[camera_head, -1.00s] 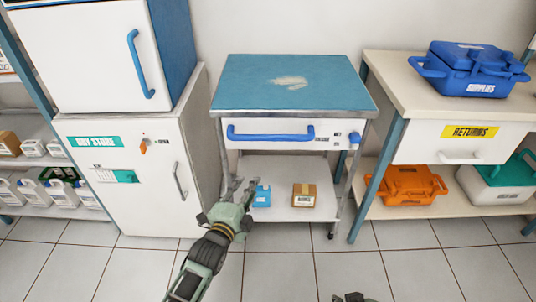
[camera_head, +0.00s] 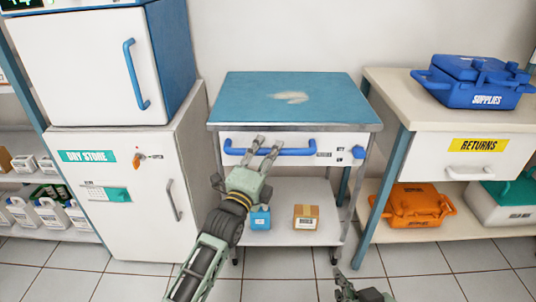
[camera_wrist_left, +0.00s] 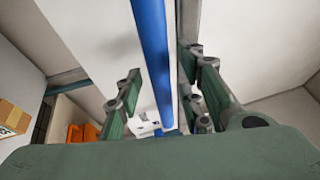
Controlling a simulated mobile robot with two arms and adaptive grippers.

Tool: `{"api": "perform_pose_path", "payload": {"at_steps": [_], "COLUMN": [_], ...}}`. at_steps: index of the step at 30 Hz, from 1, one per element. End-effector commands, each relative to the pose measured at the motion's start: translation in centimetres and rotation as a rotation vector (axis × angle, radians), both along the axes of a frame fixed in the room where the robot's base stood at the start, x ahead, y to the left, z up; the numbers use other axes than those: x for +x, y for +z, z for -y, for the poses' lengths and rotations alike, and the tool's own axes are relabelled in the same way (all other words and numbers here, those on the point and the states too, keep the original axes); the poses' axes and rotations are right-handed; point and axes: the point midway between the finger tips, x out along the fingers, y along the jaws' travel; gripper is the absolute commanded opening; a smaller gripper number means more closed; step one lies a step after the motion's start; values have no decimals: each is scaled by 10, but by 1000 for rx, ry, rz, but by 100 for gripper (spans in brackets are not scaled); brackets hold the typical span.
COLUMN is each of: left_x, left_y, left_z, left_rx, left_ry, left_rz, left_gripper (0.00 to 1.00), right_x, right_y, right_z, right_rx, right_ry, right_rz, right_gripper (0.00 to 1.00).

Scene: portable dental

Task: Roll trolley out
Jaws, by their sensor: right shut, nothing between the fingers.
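The trolley (camera_head: 225,118) has a blue worn top, a white drawer front and a metal frame on castors. It stands between the dry store cabinet and the returns bench. Its blue handle (camera_head: 297,151) runs across the drawer front and also shows in the left wrist view (camera_wrist_left: 151,50). My left gripper (camera_head: 267,146) is at the handle's left half. In the left wrist view its fingers are spread on both sides of the bar, with gaps visible. My right gripper (camera_head: 346,283) is at the bottom edge, shut and empty, partly cut off.
A blue box (camera_head: 260,218) and a cardboard box (camera_head: 306,217) sit on the trolley's lower shelf. The dry store cabinet (camera_head: 140,215) is close on the left. The bench (camera_head: 398,90) with a blue supplies case (camera_head: 475,85) is close on the right. The tiled floor in front is clear.

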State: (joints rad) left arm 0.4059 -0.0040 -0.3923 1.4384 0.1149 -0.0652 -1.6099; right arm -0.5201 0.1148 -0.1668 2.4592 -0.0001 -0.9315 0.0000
Motion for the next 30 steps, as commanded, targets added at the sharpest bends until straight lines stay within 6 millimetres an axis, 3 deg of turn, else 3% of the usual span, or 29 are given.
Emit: {"api": "perform_pose_path", "payload": {"at_steps": [12,24,30], "left_x": [7,6,6], "left_y": [1,1,1], "left_z": [3,3,3], "left_rx": [-1,-1,1], "left_ry": [0,0,0], "left_rz": [0,-1,-2], "left_gripper": [35,1,0], "right_x": [7,6,6], "right_y": [8,7,7], "right_z": [-3,-3,-3], "right_rx": [11,11,11], "right_ry": [3,3,3], "right_rz": [47,45,44], "right_gripper": [0,0,0]}}
